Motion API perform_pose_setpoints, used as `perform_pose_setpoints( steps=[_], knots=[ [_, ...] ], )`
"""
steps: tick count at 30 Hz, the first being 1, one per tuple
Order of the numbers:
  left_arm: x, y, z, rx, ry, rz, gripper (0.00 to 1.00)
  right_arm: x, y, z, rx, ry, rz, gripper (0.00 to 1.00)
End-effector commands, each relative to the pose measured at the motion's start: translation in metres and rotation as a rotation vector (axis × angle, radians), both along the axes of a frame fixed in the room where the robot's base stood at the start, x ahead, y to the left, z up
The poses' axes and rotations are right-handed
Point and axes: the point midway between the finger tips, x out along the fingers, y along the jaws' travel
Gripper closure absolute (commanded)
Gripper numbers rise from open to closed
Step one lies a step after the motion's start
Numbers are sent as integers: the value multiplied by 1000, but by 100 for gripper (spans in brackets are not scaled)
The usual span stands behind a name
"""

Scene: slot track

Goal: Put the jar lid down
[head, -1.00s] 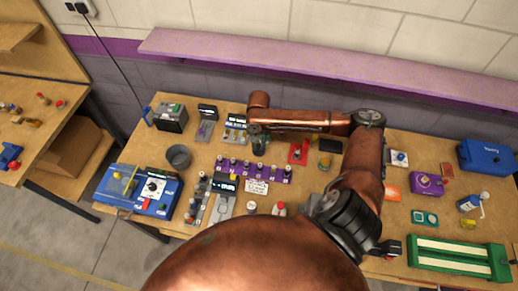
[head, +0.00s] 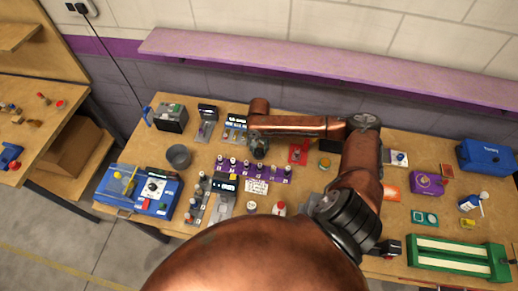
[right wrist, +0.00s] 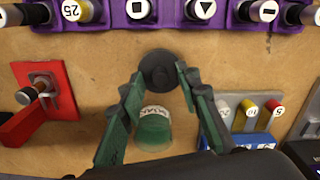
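The jar lid (right wrist: 158,71) is a dark round disc between the tips of my right gripper (right wrist: 159,76) in the right wrist view. Both fingertips meet its edges, so the gripper is shut on it. I cannot tell whether the lid touches the bench. A green jar with a pale lettered label (right wrist: 153,130) shows between the fingers, nearer the wrist. In the head view my right gripper (head: 258,147) points down over the bench behind the purple rack; the lid cannot be made out there. My left gripper is not in view.
The purple rack (head: 253,171) of several labelled pegs stands beyond the lid in the wrist view. A red fixture (right wrist: 43,103) lies to its left, and a grey holder with coloured pegs (right wrist: 247,112) to its right. Bare wood (right wrist: 88,65) lies left of the lid.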

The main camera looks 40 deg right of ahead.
Motion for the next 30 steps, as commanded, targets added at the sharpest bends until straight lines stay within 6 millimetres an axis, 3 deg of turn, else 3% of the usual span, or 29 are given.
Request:
perform_pose_setpoints(
  steps=[10, 22, 30],
  knots=[
    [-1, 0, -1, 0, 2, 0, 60, 1, 0, 11, -1, -1, 1, 69],
    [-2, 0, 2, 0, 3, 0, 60, 1, 0, 91, 0, -4, 0, 69],
    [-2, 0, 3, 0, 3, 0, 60, 1, 0, 121, 1, -1, 0, 69]
  ],
)
